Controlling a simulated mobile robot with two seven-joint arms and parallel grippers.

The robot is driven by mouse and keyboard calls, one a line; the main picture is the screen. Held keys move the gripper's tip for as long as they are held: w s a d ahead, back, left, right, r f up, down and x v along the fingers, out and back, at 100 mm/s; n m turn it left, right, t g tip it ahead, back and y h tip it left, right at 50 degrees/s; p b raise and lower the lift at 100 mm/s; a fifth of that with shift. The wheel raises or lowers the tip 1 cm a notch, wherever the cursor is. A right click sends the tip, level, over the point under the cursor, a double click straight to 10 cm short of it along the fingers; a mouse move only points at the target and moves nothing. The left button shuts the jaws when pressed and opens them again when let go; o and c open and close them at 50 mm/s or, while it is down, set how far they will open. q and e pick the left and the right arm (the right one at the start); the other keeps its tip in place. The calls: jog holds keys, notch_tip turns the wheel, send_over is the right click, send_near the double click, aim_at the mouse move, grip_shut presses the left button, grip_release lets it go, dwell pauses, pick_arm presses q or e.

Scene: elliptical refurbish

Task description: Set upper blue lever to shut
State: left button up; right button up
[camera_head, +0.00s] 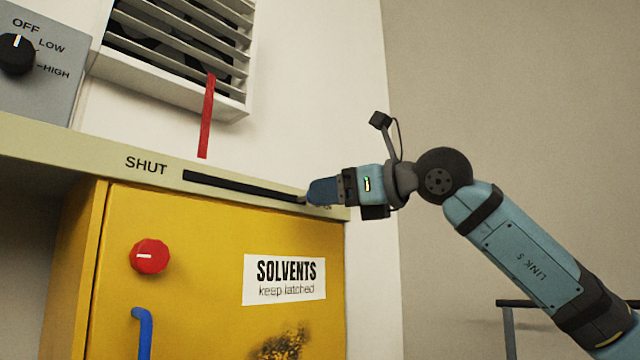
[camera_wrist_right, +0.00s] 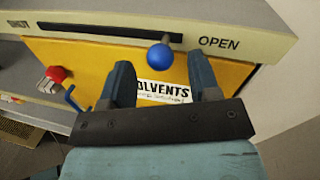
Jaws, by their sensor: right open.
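The upper blue lever shows as a round blue knob (camera_wrist_right: 160,56) in the right wrist view, near the OPEN end of a dark slot (camera_wrist_right: 110,33). In the head view the slot (camera_head: 235,185) runs along the shelf edge, with SHUT at its left end. My right gripper (camera_head: 312,192) is at the slot's right end and hides the knob and most of the OPEN label there. In the right wrist view my right gripper (camera_wrist_right: 163,72) is open, and the knob appears between and just beyond its fingertips. Contact cannot be told. My left gripper is not in view.
Below the slot is a yellow cabinet (camera_head: 200,230) with a red knob (camera_head: 150,256), a lower blue handle (camera_head: 143,330) and a SOLVENTS label (camera_head: 285,279). Above are a white vent (camera_head: 170,85) with a red strip (camera_head: 207,120) and a grey dial box (camera_head: 55,65).

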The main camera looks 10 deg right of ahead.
jog(key=shift+x, duration=1.3)
